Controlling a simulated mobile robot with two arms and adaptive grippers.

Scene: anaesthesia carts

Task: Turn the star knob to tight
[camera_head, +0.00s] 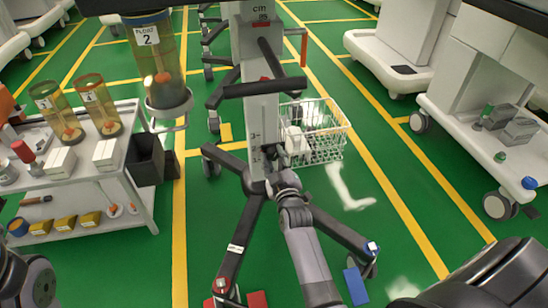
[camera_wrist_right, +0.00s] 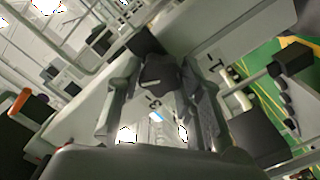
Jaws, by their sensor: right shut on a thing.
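The star knob (camera_wrist_right: 158,75) is dark and lobed, and sits on the pale grey upright column (camera_head: 262,110) of a wheeled stand. My right gripper (camera_wrist_right: 160,92) has one finger on each side of the knob and is shut on it. In the head view my right gripper (camera_head: 268,153) is against the lower part of the column, and it hides the knob there. Small marks show on the column beside the knob, but I cannot read the knob's setting. My left gripper is out of view.
A white wire basket (camera_head: 322,148) hangs just right of the column. Dark handles (camera_head: 264,88) stick out above the gripper. The stand's dark legs (camera_head: 238,232) spread over the green floor. A trolley (camera_head: 92,190) with canisters stands left, and white carts (camera_head: 395,50) stand right.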

